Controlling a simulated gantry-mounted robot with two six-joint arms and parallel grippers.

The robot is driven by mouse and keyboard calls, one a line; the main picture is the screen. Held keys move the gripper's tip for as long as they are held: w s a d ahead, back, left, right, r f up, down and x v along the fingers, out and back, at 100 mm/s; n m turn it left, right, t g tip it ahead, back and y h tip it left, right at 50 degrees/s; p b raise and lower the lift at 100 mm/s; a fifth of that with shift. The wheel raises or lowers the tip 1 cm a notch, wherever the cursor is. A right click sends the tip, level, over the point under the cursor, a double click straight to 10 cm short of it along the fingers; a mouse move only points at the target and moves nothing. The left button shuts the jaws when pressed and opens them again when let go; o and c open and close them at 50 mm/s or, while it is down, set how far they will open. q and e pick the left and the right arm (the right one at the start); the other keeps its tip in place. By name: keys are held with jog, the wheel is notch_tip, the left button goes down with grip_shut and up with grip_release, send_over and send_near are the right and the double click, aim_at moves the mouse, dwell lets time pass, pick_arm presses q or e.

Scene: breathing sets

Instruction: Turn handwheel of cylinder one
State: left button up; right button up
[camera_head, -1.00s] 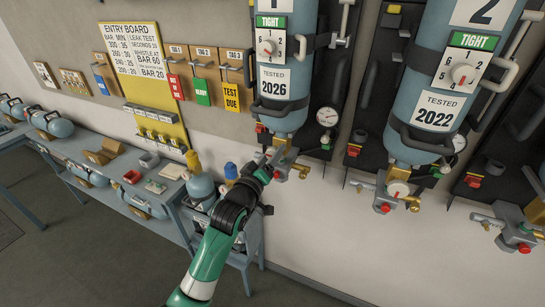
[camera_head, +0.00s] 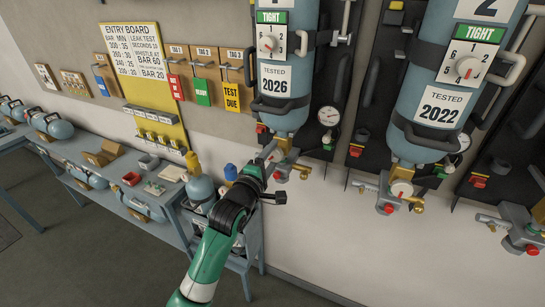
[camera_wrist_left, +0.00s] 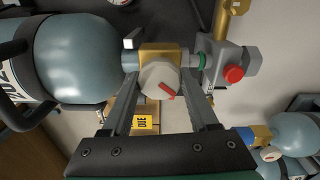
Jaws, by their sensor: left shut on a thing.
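Cylinder one (camera_head: 284,75), pale blue with a "TESTED 2026" label, hangs on the wall left of cylinder two (camera_head: 440,90). My left gripper (camera_head: 268,157) is at the valve under cylinder one. In the left wrist view, the handwheel (camera_wrist_left: 159,80), a pale round knob with a red mark, sits between my left fingers, which are shut on it. The red mark points down and to the right. The brass valve body (camera_wrist_left: 160,52) is behind it. In the head view the gripper mostly hides this handwheel. My right gripper is not in view.
A red button (camera_wrist_left: 233,74) on a grey block is right of the fingers in the wrist view. A pressure gauge (camera_head: 327,116) hangs right of cylinder one. A blue bench (camera_head: 165,198) with small cylinders stands at the left. The wall below the valves is bare.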

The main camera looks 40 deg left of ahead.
pick_arm(q)
jog(key=n, duration=0.4)
jog(key=shift+n+b, duration=0.3)
jog(key=shift+b, duration=0.05)
jog(key=shift+n, duration=1.6)
jog(key=o, duration=1.4)
jog(key=shift+c, duration=0.2)
jog(key=v, duration=1.1)
jog(key=shift+s, duration=0.35)
